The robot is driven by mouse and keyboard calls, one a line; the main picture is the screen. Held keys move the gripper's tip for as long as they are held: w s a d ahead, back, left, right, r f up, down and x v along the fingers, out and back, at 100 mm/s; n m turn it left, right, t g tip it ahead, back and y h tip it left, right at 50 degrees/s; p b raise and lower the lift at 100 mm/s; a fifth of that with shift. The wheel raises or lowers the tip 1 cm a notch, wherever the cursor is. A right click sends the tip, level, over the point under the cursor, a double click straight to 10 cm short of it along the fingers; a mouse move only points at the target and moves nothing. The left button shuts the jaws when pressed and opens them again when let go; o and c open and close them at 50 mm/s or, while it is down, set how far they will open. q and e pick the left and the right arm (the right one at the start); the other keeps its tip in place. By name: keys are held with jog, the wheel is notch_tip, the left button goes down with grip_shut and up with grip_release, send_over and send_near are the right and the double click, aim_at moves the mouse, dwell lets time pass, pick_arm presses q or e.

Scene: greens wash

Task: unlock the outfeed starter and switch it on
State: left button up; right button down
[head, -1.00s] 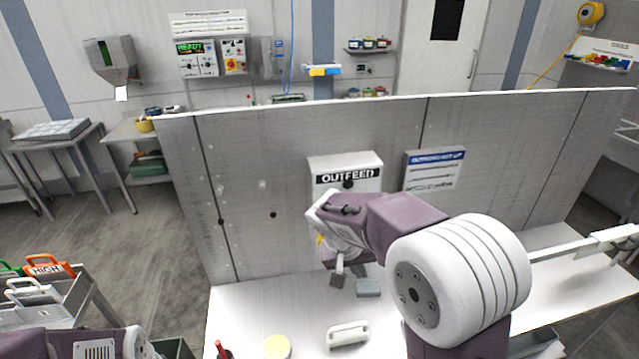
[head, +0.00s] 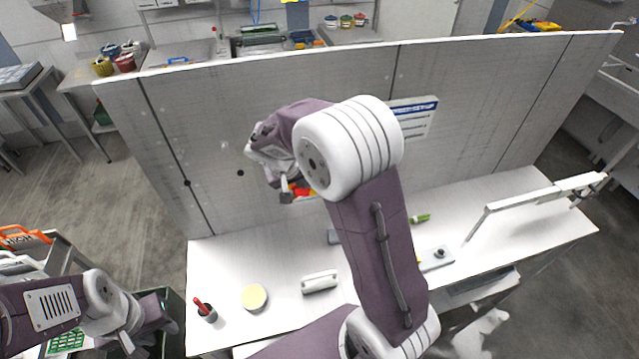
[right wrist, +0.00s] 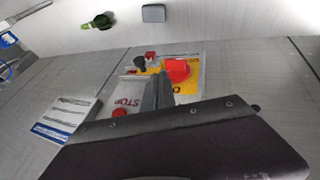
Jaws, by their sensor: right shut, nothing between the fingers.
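The outfeed starter (right wrist: 140,90) shows upside down in the right wrist view, with a red STOP button (right wrist: 119,113). A red part (right wrist: 178,70) sits on its yellow plate (right wrist: 188,85), with a dark knob (right wrist: 140,63) beside it. In the head view my right arm hides most of the starter; only red and yellow bits (head: 303,191) show. My right gripper (head: 287,190) is shut and empty in front of the starter. Whether its fingers touch it I cannot tell. My left gripper (head: 128,335) is low at the left; its jaws are unclear.
An upright grey panel (head: 220,130) stands behind the white bench (head: 240,240).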

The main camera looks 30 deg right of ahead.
aim_at(302, 192)
jog(key=d+f+p, duration=0.2)
jog(key=d+f, duration=0.3)
jog(key=shift+w+f, duration=0.15)
jog(key=shift+w, duration=0.05)
